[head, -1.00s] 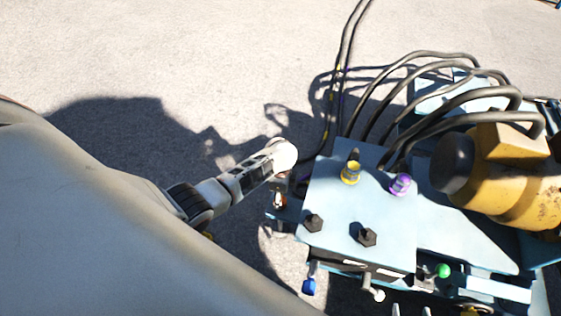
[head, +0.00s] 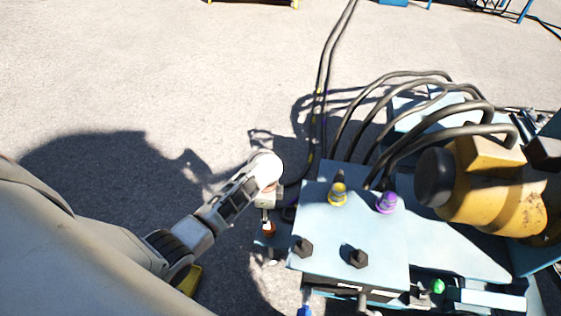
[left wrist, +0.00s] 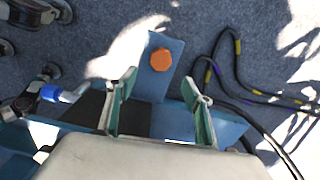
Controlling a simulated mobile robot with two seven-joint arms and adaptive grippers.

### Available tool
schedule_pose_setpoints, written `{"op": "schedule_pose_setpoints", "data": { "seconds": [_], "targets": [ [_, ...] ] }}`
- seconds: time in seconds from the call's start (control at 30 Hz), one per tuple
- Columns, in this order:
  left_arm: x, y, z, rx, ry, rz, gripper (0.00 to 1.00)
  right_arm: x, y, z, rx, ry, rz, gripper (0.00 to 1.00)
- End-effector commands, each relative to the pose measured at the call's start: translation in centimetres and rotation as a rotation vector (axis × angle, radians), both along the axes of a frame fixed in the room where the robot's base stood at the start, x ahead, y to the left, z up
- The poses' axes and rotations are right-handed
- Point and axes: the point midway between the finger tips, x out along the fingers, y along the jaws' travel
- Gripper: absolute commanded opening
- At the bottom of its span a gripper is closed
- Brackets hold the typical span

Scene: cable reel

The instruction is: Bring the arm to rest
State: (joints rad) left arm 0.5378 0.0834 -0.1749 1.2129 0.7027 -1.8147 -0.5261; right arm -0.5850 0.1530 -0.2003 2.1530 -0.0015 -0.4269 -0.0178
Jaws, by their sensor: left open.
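My left arm (head: 215,215) reaches in from the left in the head view, its pale round wrist beside the blue machine's top plate (head: 380,225). My left gripper (head: 268,203) points down there and is small and partly hidden by the wrist. In the left wrist view the left gripper (left wrist: 158,80) has its two green-grey fingers apart with nothing between them. An orange hexagonal knob (left wrist: 161,59) on a blue bracket (left wrist: 172,88) lies beyond the fingertips. My right gripper is not in view.
Yellow (head: 338,192) and purple (head: 387,202) connectors and black knobs (head: 303,247) stand on the plate. Thick black cables (head: 405,78) arch behind it near a yellow motor (head: 490,190). A blue-ended lever (left wrist: 50,92) lies left of the fingers. Open pavement (head: 150,70) is free behind and left.

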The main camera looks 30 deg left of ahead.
Motion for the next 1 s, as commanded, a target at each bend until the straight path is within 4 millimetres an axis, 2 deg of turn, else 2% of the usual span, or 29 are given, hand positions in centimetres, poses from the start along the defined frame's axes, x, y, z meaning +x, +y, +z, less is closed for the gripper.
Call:
{"op": "schedule_pose_setpoints", "data": {
  "seconds": [0.2, 0.33, 0.5, 0.63, 0.87, 1.0],
  "targets": [
    [-0.1, 0.0, 0.0, -0.001, -0.004, 0.005, 0.51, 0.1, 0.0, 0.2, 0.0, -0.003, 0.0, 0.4],
    [-1.0, -0.3, 0.0, -0.011, -0.047, 0.054, 0.51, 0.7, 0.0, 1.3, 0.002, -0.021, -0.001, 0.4],
    [-3.4, -1.3, 0.2, -0.053, -0.187, 0.209, 0.51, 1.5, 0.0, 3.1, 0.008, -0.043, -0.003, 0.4],
    [-6.0, -2.1, 1.0, -0.107, -0.308, 0.334, 0.51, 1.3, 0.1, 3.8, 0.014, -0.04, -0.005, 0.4],
    [-11.1, -3.7, 4.5, -0.246, -0.506, 0.527, 0.51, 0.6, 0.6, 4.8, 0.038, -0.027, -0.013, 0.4],
    [-14.7, -4.8, 8.2, -0.355, -0.612, 0.628, 0.51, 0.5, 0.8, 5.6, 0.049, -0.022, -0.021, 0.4]
  ]
}}
